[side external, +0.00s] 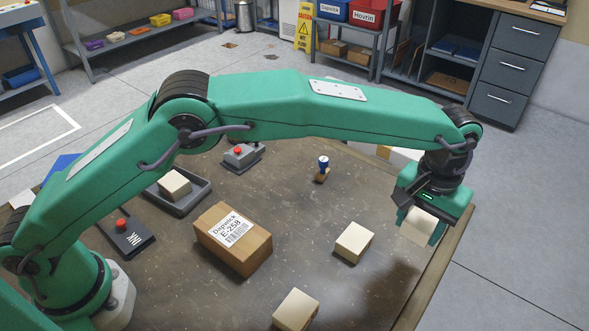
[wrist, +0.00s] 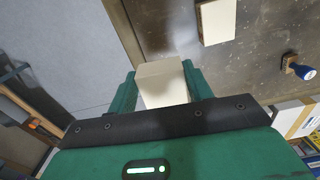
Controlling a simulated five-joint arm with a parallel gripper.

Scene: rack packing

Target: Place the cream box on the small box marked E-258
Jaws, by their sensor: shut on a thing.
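My gripper (side external: 418,230) is shut on a cream box (side external: 418,226) and holds it in the air over the right edge of the table. In the wrist view the held cream box (wrist: 162,84) sits between the two green fingers. The small cardboard box marked E-258 (side external: 250,254) stands on the table, well to the left of my gripper, with its white label on top. Its top carries nothing. It does not show in the wrist view.
Other cream boxes lie on the table, one in the middle right (side external: 354,243), one at the front (side external: 296,309), and one in a grey tray (side external: 190,204). A blue-handled stamp (side external: 322,168) stands farther back. Devices with red buttons (side external: 240,155) stand at the left and back.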

